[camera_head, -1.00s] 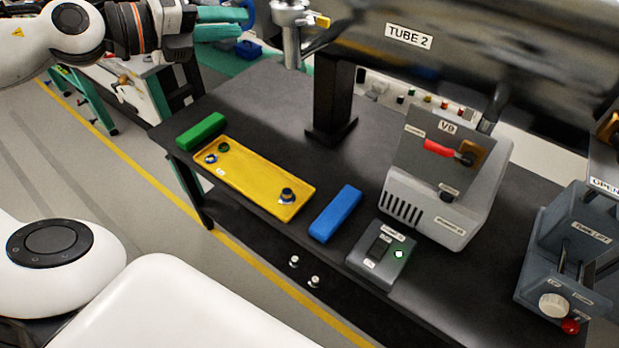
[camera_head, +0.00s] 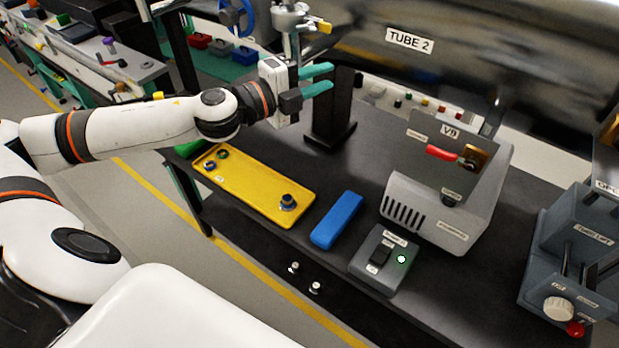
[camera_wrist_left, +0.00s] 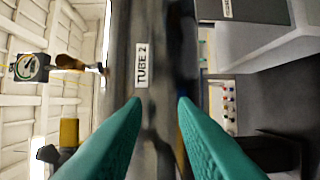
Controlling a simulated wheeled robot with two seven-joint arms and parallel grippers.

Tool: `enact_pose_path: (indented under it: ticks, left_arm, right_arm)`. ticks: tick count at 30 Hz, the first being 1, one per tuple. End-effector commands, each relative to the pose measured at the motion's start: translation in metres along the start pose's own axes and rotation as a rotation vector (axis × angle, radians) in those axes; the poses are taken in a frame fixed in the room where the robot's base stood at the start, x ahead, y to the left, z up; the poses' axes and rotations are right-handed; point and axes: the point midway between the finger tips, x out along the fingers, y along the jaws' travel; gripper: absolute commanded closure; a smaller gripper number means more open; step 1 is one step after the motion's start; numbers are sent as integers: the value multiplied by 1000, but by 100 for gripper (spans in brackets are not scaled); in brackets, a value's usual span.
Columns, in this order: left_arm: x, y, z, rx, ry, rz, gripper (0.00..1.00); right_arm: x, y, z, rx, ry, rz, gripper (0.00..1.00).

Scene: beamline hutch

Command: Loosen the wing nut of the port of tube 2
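Tube 2 (camera_head: 470,50), a large shiny grey cylinder with a "TUBE 2" label, runs across the top right above the bench. At its left end is a metal port fitting (camera_head: 287,20) with a small yellow part (camera_head: 324,27), which looks like the wing nut. My left gripper (camera_head: 332,77) has teal fingers, apart and empty, just below the yellow part and not touching it. In the left wrist view the fingers (camera_wrist_left: 160,98) point at the tube (camera_wrist_left: 122,60); a yellow part (camera_wrist_left: 69,132) shows left of them, partly hidden. My right gripper is out of view.
On the dark bench (camera_head: 345,165) lie a yellow tray (camera_head: 245,187), a blue block (camera_head: 337,219), a switch box (camera_head: 385,262) and a grey pump unit (camera_head: 450,190). A black post (camera_head: 330,115) stands close below the gripper. A gauge (camera_wrist_left: 30,67) shows in the left wrist view.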

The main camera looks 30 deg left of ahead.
Motion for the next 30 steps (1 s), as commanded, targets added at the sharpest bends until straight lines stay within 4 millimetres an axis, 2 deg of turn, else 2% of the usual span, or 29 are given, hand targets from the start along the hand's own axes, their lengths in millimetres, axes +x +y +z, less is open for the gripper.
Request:
enact_pose_path:
  ticks: [1,6,13,22,30]
  left_arm:
    - [5,-12,3,-50,14,-1,75]
    - [14,-44,5,-188,83,-11,75]
    - [18,-89,7,-361,184,-43,75]
    - [13,-148,12,-558,320,-107,75]
    - [0,-200,18,-710,442,-179,75]
  right_arm:
    - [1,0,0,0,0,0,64]
    - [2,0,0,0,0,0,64]
    - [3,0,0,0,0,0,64]
    - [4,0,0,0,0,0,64]
    - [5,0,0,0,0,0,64]
